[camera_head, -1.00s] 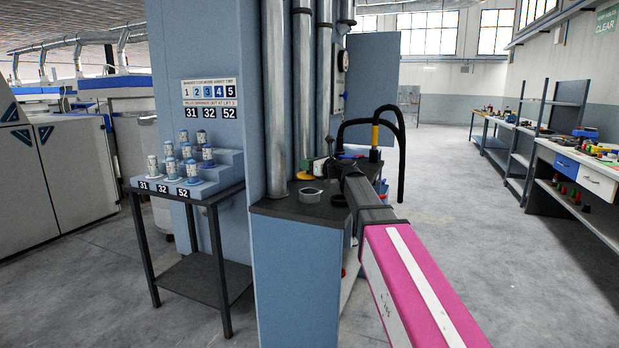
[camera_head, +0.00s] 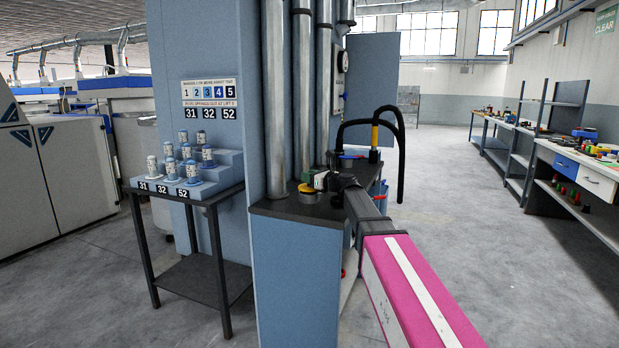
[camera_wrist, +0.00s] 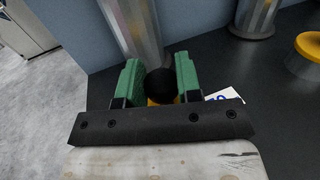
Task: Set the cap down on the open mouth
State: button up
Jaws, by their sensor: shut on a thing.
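My gripper (camera_head: 320,181) is over the dark bench top (camera_head: 283,208). In the wrist view its two green fingers (camera_wrist: 160,82) are shut on the cap, which has a round black knob (camera_wrist: 160,84) and a yellow body (camera_wrist: 154,102), partly hidden by the gripper. In the head view the yellow cap (camera_head: 308,189) is right over a grey round open mouth (camera_head: 310,198), whose opening is now covered from sight. I cannot tell whether the cap touches the rim or hangs just above it.
A yellow round piece (camera_wrist: 312,48) and a card with blue print (camera_wrist: 224,95) lie to the right in the wrist view. A stepped stand of bobbins (camera_head: 208,165) is at the left.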

jog(key=shift+f, duration=0.5)
jog(key=o, duration=1)
jog(key=shift+r, duration=0.55)
jog(key=v, duration=1.2)
